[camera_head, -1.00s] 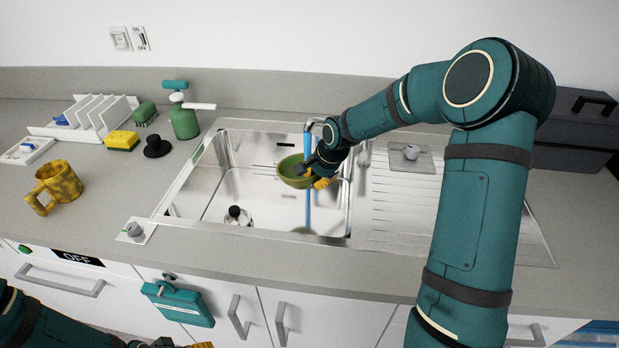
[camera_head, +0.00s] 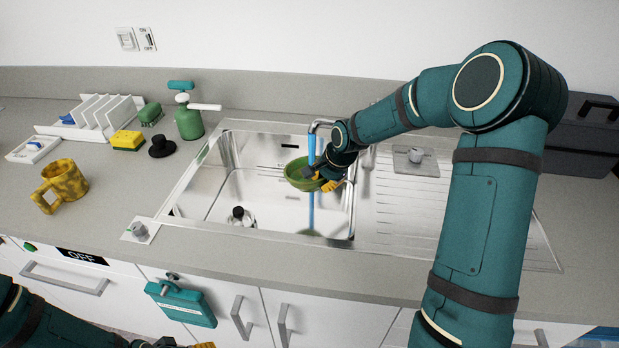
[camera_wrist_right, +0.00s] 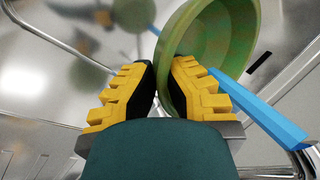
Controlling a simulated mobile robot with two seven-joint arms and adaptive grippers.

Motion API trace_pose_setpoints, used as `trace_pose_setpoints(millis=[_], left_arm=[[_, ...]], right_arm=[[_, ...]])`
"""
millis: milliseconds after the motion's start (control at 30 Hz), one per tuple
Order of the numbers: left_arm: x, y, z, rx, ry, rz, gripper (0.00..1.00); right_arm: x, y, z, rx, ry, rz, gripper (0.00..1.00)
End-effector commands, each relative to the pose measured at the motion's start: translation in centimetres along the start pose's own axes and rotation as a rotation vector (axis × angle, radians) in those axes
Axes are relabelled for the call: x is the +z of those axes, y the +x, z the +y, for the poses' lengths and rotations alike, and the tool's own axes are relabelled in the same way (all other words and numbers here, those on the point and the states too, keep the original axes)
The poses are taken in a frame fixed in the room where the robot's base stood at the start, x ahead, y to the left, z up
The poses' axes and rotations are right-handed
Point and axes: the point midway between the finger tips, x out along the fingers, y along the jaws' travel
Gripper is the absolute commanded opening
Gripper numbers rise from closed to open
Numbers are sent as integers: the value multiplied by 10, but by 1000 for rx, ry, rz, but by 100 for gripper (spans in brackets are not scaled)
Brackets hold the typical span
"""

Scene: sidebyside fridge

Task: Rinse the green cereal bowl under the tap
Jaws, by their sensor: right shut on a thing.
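The green bowl (camera_head: 296,178) is held in the air over the sink basin (camera_head: 265,205), beneath the tap (camera_head: 318,125). My right gripper (camera_head: 322,178) is shut on the bowl's rim. In the right wrist view the bowl (camera_wrist_right: 228,40) has its wall between the two yellow fingers (camera_wrist_right: 165,85). A blue water stream (camera_head: 311,212) runs from the tap down to the basin. It shows above and below the bowl's right side; I cannot tell whether it falls inside the bowl. My left gripper (camera_head: 190,345) is mostly cut off at the bottom edge.
Left of the sink are a yellow mug (camera_head: 63,184), a sponge (camera_head: 127,141), a black plug (camera_head: 162,146), a green dispenser (camera_head: 188,122) and a white rack (camera_head: 97,122). The ribbed drainboard (camera_head: 400,200) is clear at its front.

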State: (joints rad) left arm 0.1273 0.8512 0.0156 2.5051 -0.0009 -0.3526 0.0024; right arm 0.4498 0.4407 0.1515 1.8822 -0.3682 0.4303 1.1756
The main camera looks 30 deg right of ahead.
Motion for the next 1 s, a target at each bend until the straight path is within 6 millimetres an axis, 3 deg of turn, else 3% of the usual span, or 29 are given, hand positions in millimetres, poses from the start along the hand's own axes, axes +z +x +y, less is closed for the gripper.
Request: trace_pose_setpoints(millis=[367, 1000], left_arm=[[0, 1, 0, 0, 0, 0, 61], [0, 2, -1, 0, 0, 0, 61]], right_arm=[[1, -2, 4, -2, 0, 1, 0], [-2, 2, -7, -2, 0, 1, 0]])
